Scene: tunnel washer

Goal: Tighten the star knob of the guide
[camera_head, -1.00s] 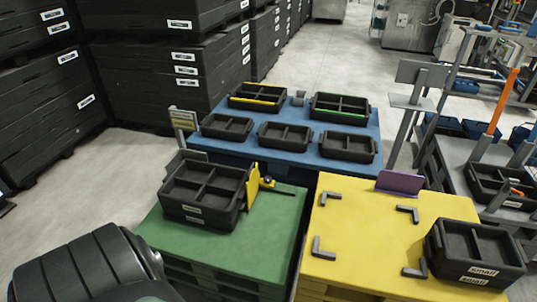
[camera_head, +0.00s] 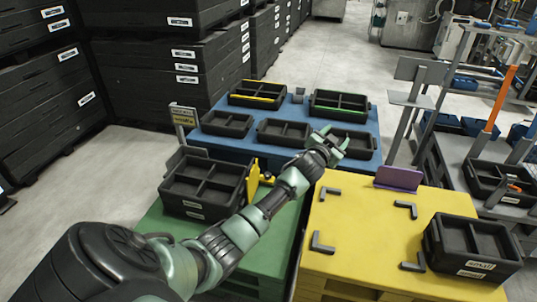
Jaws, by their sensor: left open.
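The yellow guide (camera_head: 253,179) stands upright at the right side of the stacked black bins (camera_head: 203,186) on the green pallet. A small yellow-and-black part (camera_head: 267,178), which looks like the star knob, sits just right of it, partly hidden behind my left arm. My left gripper (camera_head: 337,138) is open and empty. It is beyond and to the right of the knob, over the front right part of the blue pallet, apart from guide and knob. My right gripper is out of view.
The blue pallet (camera_head: 213,142) carries several black trays. The yellow pallet (camera_head: 365,235) has grey corner brackets, a purple plate (camera_head: 398,178) and a black bin (camera_head: 472,246) marked "small". Tall black crate stacks (camera_head: 160,65) stand at the back left. The yellow pallet's middle is clear.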

